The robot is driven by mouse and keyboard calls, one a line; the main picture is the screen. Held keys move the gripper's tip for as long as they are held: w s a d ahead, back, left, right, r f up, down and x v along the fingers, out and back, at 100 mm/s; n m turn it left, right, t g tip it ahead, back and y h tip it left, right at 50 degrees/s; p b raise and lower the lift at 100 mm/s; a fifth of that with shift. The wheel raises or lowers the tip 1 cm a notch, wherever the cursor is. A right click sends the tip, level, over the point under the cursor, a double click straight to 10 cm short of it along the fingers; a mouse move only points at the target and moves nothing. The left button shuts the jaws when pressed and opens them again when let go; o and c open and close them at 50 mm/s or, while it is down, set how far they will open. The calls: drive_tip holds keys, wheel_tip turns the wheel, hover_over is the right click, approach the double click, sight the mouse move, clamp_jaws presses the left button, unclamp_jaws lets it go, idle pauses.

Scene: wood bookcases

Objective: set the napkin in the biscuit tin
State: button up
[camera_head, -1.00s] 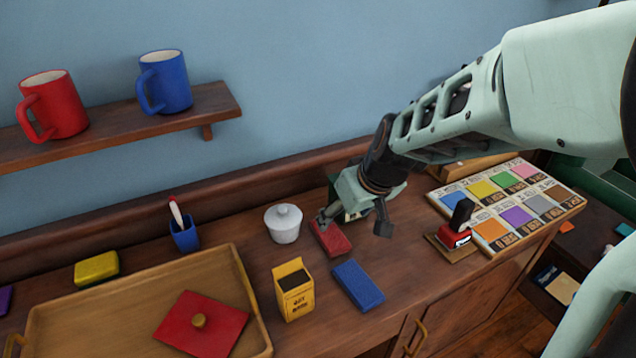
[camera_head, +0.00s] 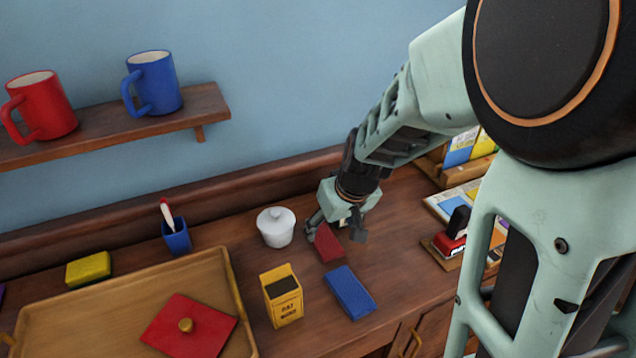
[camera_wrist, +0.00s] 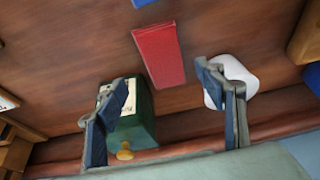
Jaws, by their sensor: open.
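A red flat rectangular piece (camera_head: 327,244), which may be the napkin, lies on the wooden top under my gripper (camera_head: 334,234). A similar blue piece (camera_head: 350,292) lies in front of it. In the wrist view the red piece (camera_wrist: 159,52) lies ahead of my open gripper (camera_wrist: 166,108), and nothing is held between the fingers. A green box with a pale label (camera_wrist: 137,120) and a yellow knob stands partly behind the left finger. It may be the biscuit tin; I cannot tell. In the head view my gripper mostly hides it.
A white lidded pot (camera_head: 276,227) stands just left of my gripper. A yellow oat box (camera_head: 283,297) is nearer. A red stamp (camera_head: 450,243) stands at right. A mug shelf (camera_head: 100,130) is above left.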

sight(325, 237)
drive_tip(key=b+x, duration=0.1)
drive_tip(key=x, duration=0.4)
drive_tip(key=shift+a+f, duration=0.2)
drive_tip(key=shift+f, duration=0.2)
drive_tip(key=c, duration=1.1)
drive_tip(key=shift+r, duration=0.1)
